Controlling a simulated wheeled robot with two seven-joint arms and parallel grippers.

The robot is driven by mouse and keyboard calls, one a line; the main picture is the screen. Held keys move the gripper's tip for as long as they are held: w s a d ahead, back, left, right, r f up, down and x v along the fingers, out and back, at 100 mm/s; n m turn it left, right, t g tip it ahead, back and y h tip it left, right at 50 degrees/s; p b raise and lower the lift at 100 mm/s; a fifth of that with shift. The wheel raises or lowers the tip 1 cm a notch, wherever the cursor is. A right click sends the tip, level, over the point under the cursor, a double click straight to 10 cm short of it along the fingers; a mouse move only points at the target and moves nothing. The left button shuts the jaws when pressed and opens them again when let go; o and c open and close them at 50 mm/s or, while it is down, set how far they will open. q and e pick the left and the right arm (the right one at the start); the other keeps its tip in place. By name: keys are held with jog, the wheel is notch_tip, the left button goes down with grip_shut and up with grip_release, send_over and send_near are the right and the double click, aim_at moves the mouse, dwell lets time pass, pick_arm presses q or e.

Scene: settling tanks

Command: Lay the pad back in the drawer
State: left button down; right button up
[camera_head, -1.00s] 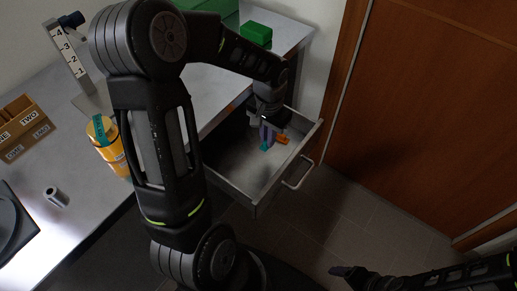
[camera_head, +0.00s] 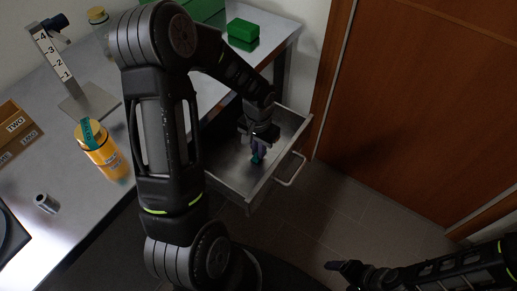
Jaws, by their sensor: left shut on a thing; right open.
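The open drawer (camera_head: 228,168) is a grey metal box with a bar handle (camera_head: 292,171) on its front. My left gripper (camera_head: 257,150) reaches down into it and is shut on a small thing. My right gripper (camera_head: 341,267) is open and apart from the drawer, at the lower right over the floor.
A green box (camera_head: 243,30) lies at the back. A wooden door (camera_head: 415,110) is at the right.

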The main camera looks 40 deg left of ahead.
pick_arm(q)
jog(key=shift+f, duration=0.2)
jog(key=c, duration=1.5)
grip_release()
jog(key=shift+r, duration=0.15)
notch_tip(320, 180, up, 12)
jog(key=shift+p, duration=0.3)
